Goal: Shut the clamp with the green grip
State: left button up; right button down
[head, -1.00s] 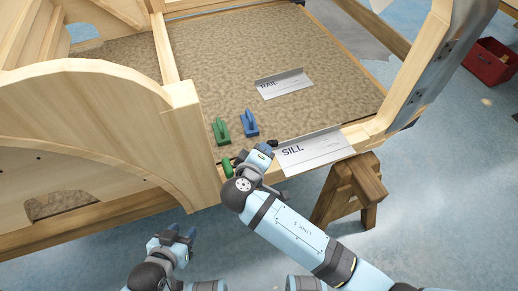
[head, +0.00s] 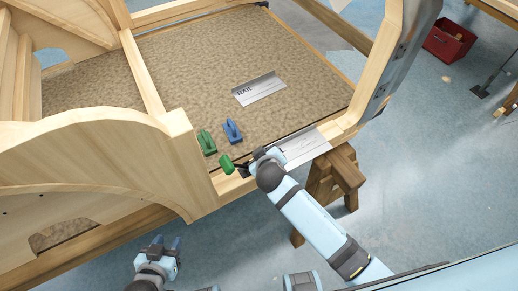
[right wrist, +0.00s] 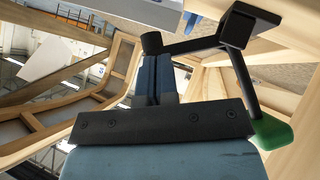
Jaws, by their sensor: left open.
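The clamp with the green grip (head: 228,163) sits at the near edge of the wooden frame. Its black arm (right wrist: 243,78), black base and pad show in the right wrist view, with the green grip (right wrist: 270,134) at lower right. My right gripper (head: 268,156) is just right of the clamp. Its fingers (right wrist: 156,80) look shut together, with their tips close to the clamp's black pad (right wrist: 151,43); I cannot tell if they touch. My left gripper (head: 168,246) is open and empty, low in the head view in front of the frame.
A green block (head: 207,142) and a blue block (head: 232,130) with handles stand on the brown panel. The RAIL plate (head: 260,89) lies behind them. The SILL plate (head: 305,148) lies on the frame edge beside my right gripper. A trestle (head: 335,180) stands below.

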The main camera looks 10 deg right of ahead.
jog(key=d+y+p, duration=0.1)
jog(key=f+m+g+y+p, duration=0.1)
jog(key=p, duration=0.1)
jog(key=shift+w+d+f+m+y, duration=0.3)
jog(key=shift+d+y, duration=0.05)
jog(key=shift+y, duration=0.05)
pick_arm(q)
jog(key=shift+a+r+p, duration=0.1)
jog(key=shift+r+p, duration=0.45)
jog(key=shift+r, duration=2.2)
pick_arm(e)
jog(key=shift+d+f, duration=0.15)
jog(key=shift+f, duration=0.55)
